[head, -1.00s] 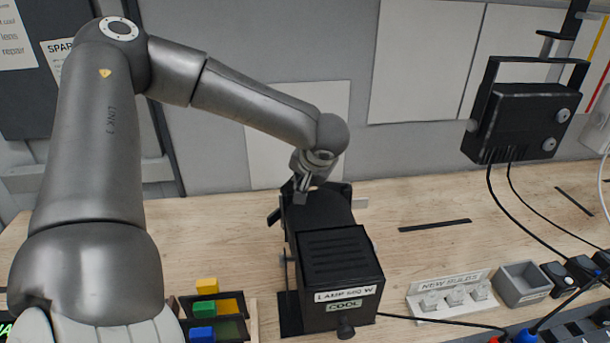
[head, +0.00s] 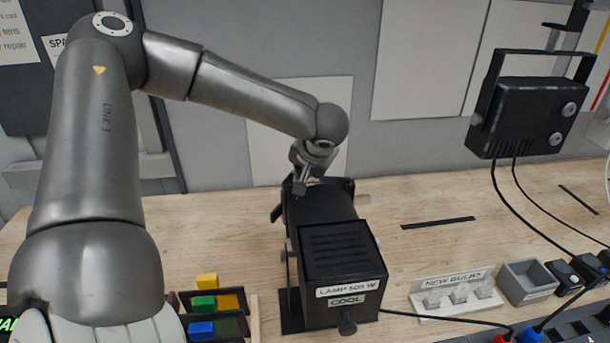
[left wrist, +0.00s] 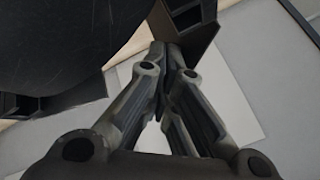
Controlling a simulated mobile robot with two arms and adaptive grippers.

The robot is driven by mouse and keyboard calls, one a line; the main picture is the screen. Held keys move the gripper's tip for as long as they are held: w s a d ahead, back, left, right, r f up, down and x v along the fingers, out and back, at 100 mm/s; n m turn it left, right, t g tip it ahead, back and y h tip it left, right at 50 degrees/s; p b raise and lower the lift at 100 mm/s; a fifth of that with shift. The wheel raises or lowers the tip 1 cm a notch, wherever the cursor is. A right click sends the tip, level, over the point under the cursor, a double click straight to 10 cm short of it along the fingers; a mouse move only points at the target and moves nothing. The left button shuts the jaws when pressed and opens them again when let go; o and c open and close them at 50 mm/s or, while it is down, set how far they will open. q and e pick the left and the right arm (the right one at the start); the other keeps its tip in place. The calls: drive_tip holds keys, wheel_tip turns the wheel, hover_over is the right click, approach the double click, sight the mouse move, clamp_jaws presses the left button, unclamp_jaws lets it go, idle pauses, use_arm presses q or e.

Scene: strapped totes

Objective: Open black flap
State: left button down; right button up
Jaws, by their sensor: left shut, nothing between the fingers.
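The black lamp (head: 342,262), labelled "LAMP 500 W" and "COOL", stands on the bench with its far end turned away from me. Black flaps show at that far end: one sticks out on the left (head: 276,213) and another part rises at the right (head: 348,186). My left gripper (head: 300,188) is over the far end, close to the flaps. In the left wrist view its fingers (left wrist: 166,50) are shut together with nothing between them. A black flap piece (left wrist: 190,22) is right by the fingertips; whether they touch is unclear. My right gripper is not in view.
A tray with coloured blocks (head: 247,327) is left of the lamp. The new-bulbs holder (head: 459,299) and a grey bin (head: 526,282) are to the right. A second black lamp (head: 527,118) hangs at the upper right. The bench right of the lamp's far end is mostly clear.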

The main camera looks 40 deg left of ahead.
use_arm(q)
drive_tip(key=shift+s+a+b, duration=0.15)
drive_tip(key=shift+a+b, duration=0.65)
drive_tip(key=shift+a, duration=0.15)
drive_tip(key=shift+s+a+b, duration=0.15)
drive_tip(key=shift+a+b, duration=0.6)
drive_tip(key=shift+a, duration=0.25)
